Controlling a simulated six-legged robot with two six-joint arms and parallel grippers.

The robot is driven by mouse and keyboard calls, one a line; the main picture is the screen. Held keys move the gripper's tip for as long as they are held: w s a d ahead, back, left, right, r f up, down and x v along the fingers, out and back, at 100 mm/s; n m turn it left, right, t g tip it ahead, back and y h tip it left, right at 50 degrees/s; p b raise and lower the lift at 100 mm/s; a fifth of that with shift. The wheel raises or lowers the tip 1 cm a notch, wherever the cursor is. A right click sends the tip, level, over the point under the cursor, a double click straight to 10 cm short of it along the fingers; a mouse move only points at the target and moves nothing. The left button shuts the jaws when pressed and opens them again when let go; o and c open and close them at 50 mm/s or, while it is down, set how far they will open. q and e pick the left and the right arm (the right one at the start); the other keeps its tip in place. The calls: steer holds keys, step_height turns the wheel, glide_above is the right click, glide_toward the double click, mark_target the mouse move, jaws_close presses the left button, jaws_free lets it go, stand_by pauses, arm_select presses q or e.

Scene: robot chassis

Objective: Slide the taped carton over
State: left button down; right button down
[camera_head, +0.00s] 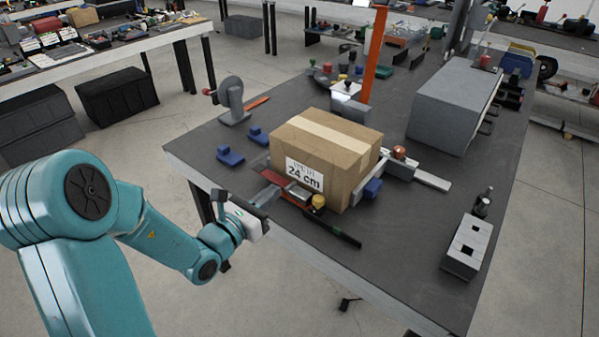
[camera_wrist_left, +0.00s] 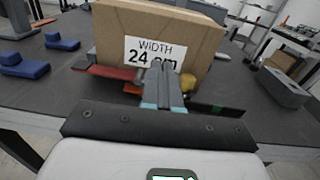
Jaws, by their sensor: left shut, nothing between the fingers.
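The taped carton (camera_head: 335,150) is a brown box with a pale tape strip along its top and a white label reading "WIDTH 24 cm". It sits on the dark workbench (camera_head: 410,270) toward its near left edge. My left gripper (camera_head: 266,196) is in front of the carton's label side, low over the bench edge. In the left wrist view its shut fingers (camera_wrist_left: 163,85) point at the carton (camera_wrist_left: 110,35) and overlap the label's lower part. They hold nothing. I cannot tell whether the fingertips touch the carton. My right gripper is not in view.
Red and black tools and a yellow-topped item (camera_head: 318,202) lie at the carton's front. Blue blocks (camera_head: 230,156) lie to its left, a grey vise-like stand (camera_head: 233,100) behind them. A grey case (camera_head: 455,105) stands right. The bench's right front is mostly clear.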

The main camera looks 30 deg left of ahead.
mark_target(307, 165)
arm_select(q)
steer(key=w, duration=1)
steer(key=shift+w+d+p, duration=0.25)
steer(key=shift+d+p, duration=0.05)
steer(key=shift+d, duration=0.1)
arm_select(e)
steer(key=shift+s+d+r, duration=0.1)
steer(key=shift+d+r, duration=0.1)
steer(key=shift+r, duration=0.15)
